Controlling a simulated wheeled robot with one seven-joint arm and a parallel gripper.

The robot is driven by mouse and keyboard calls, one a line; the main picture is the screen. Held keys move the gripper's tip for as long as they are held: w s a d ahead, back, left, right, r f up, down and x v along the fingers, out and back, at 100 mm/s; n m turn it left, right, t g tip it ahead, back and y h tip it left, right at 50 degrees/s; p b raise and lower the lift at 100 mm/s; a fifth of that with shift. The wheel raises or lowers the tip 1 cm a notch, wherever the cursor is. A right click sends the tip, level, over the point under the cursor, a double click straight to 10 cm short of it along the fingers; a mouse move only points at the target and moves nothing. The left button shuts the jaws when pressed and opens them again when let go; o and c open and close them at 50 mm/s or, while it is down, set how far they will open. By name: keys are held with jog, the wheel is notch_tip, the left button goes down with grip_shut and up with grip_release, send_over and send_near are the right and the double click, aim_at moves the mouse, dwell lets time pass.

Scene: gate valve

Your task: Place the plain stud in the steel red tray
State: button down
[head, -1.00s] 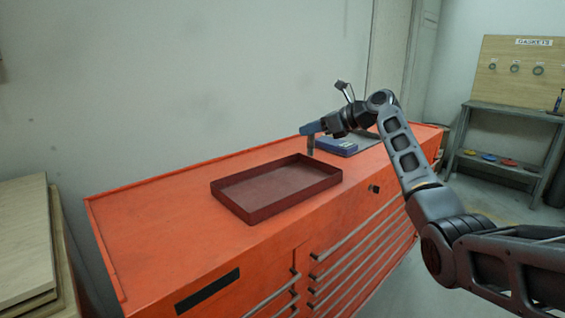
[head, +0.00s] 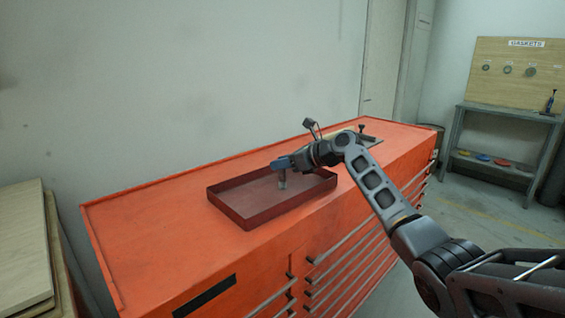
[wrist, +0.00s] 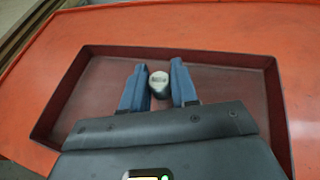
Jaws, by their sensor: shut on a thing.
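The steel red tray (head: 232,217) is a shallow, dark red rectangular tray on top of the orange cabinet. My gripper (head: 283,170) has blue fingers and is over the right part of the tray. It is shut on the stud (head: 282,180), a short grey metal piece that hangs upright below the fingers. In the wrist view the stud (wrist: 158,82) shows its pale round end between the two blue fingers, with the tray floor (wrist: 215,80) around it. I cannot tell whether the stud's lower end touches the tray floor.
The orange cabinet (head: 140,230) has bare top surface left of the tray. A flat item with a dark upright piece (head: 362,133) lies behind my wrist. Wooden boards (head: 22,245) stand at the left. A grey shelf (head: 490,165) stands far right.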

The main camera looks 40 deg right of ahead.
jog(key=c, duration=0.9)
grip_release()
jog(key=shift+f, duration=0.1)
jog(key=shift+o, duration=0.2)
jog(key=shift+s+d+r, duration=0.1)
jog(key=shift+s+r, duration=0.1)
jog(key=v, duration=1.1)
jog(key=shift+s+b, duration=0.3)
jog(key=shift+b, duration=0.15)
jog(key=shift+r, duration=0.15)
